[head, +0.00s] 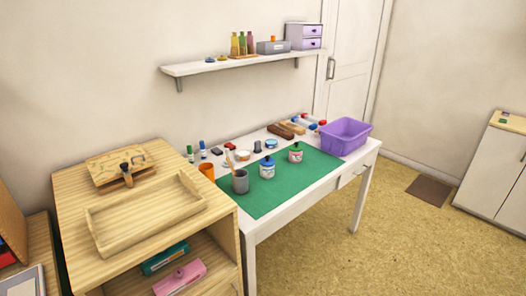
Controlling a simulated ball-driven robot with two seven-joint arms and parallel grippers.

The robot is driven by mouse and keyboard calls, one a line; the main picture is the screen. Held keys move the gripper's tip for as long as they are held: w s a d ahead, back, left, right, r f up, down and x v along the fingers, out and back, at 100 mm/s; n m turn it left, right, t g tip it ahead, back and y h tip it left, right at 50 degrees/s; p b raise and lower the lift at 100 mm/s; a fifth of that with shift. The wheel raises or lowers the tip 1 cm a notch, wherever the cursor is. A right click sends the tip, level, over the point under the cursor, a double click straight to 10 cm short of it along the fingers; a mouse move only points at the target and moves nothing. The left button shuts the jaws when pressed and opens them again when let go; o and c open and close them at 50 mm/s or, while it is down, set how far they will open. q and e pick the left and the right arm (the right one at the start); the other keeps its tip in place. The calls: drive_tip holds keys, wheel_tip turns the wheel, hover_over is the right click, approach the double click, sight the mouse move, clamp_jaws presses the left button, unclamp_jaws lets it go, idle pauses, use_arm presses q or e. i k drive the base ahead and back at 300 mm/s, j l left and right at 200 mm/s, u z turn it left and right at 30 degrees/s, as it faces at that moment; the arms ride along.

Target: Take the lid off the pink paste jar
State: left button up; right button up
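Two small pale jars stand upright on the green mat (275,192) on the white table. The nearer jar (267,170) has a blue lid. Neither of my grippers shows in the head view.
A grey cup (240,184) holding a stick and an orange cup (207,171) stand left of the jars. A purple bin (345,136) is at the table's right end. A wooden cabinet (82,190) adjoins the left. The mat's front is clear.

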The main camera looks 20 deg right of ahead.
sight(294, 157)
drive_tip(key=i+l+u, duration=0.25)
drive_tip(key=l, duration=0.35)
drive_tip(key=l+u, duration=0.2)
drive_tip(key=l, duration=0.35)
drive_tip(key=l+u, duration=0.25)
drive_tip(key=l, duration=0.35)
drive_tip(key=i, duration=0.05)
